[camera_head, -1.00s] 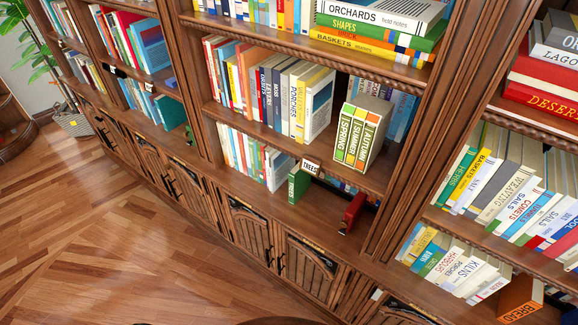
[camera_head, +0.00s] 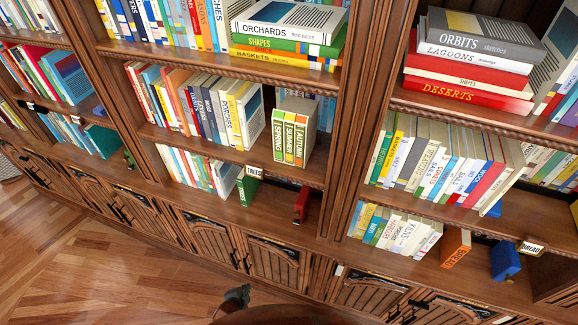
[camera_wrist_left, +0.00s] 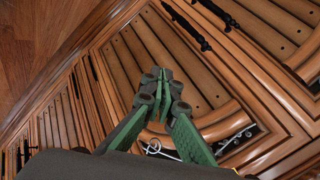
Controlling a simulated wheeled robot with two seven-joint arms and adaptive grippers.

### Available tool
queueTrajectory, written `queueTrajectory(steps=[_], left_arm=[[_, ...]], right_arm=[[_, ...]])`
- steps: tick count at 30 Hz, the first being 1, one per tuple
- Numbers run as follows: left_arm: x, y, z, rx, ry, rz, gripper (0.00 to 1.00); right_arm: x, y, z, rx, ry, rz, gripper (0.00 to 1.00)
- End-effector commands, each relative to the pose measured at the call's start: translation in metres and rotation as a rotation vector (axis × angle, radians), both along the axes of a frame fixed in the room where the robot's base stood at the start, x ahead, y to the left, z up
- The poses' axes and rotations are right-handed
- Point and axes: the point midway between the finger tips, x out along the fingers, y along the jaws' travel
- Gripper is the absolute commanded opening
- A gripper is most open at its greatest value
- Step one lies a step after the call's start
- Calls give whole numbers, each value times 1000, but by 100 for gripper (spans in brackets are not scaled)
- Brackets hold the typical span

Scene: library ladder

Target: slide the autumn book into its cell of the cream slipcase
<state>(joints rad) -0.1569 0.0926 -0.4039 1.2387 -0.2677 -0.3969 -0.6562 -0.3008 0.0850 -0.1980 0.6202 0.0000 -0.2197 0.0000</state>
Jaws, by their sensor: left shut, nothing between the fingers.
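The cream slipcase (camera_head: 296,112) stands on the middle shelf of the central bookcase in the head view. Three spines show at its front, reading SPRING, SUMMER and AUTUMN. The autumn book (camera_head: 301,142) is the rightmost spine and sits in the slipcase, roughly level with the others. My left gripper (camera_head: 240,295) is low at the bottom of the head view, well below and apart from the slipcase. In the left wrist view its green fingers (camera_wrist_left: 168,84) are closed together with nothing between them, in front of wooden cabinet doors. My right gripper is not in view.
Upright books (camera_head: 195,105) stand left of the slipcase. A green bookend (camera_head: 247,188) and a red bookend (camera_head: 302,205) stand on the shelf below. Cabinet doors (camera_head: 272,262) line the base. Wooden floor (camera_head: 130,275) is open at lower left.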

Motion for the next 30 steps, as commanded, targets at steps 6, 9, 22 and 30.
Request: queueTrajectory(steps=[6, 9, 22, 30], left_arm=[[73, -50, 127, 140, -209, -219, 0], [95, -70, 182, 207, -299, -299, 0], [140, -144, 434, 529, -693, -552, 0], [126, -173, 590, 752, -926, -623, 0]], right_arm=[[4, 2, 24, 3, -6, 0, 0], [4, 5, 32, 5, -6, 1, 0], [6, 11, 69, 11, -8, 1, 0], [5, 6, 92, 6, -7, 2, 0]])
